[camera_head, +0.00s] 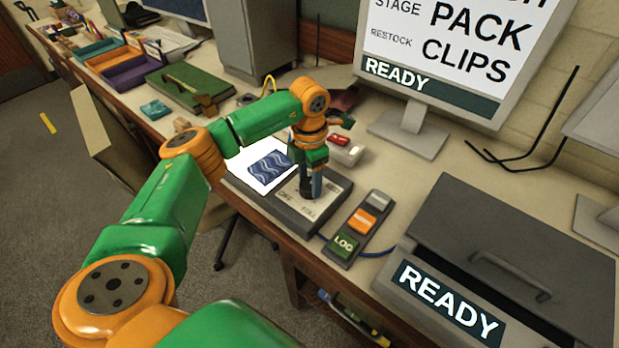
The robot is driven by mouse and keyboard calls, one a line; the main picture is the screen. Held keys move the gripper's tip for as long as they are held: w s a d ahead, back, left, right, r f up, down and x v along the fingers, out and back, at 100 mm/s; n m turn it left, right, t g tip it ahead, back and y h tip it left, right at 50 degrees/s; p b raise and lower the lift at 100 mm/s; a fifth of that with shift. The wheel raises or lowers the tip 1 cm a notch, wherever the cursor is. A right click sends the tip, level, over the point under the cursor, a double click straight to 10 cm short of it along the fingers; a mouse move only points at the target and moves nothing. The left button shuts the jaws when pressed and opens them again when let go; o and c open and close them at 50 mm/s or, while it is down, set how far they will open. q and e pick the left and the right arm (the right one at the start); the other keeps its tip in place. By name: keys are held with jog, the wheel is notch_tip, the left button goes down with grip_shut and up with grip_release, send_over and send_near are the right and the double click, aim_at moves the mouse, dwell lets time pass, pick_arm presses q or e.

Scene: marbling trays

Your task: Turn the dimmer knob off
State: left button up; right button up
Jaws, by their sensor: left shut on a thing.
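My left gripper (311,188) points straight down over a dark box with a pale top plate (318,207). Its jaws are shut on the dimmer knob at the middle of that plate. The jaws hide the knob almost wholly, so how far it is turned cannot be told. Small dark labels are printed around it, too small to read surely. A bright white lit panel (240,163) adjoins the box on the left, with a blue wavy-patterned sheet (270,165) on it. My right gripper is not in view.
A button strip (358,228) with a green LOG button stands just right of the box. A large grey lidded machine marked READY (450,305) is at the right. A monitor (408,138) stands behind. A white box with a red top (347,153) sits close behind the gripper.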

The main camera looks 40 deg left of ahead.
pick_arm(q)
jog(key=n, duration=0.3)
jog(key=shift+n, duration=0.3)
jog(key=n, duration=0.3)
jog(key=shift+r+n+p, duration=0.1)
jog(key=shift+n+p, duration=0.2)
jog(key=shift+p, duration=0.05)
jog(key=n+p, duration=0.1)
jog(key=n, duration=0.5)
jog(key=n+p, duration=0.1)
jog(key=n, duration=0.5)
jog(key=shift+n+p, duration=0.35)
jog(key=shift+n, duration=0.05)
jog(key=n+p, duration=0.2)
jog(key=n, duration=0.4)
jog(key=shift+n, duration=0.3)
jog(key=o, duration=1.4)
jog(key=shift+c, duration=0.2)
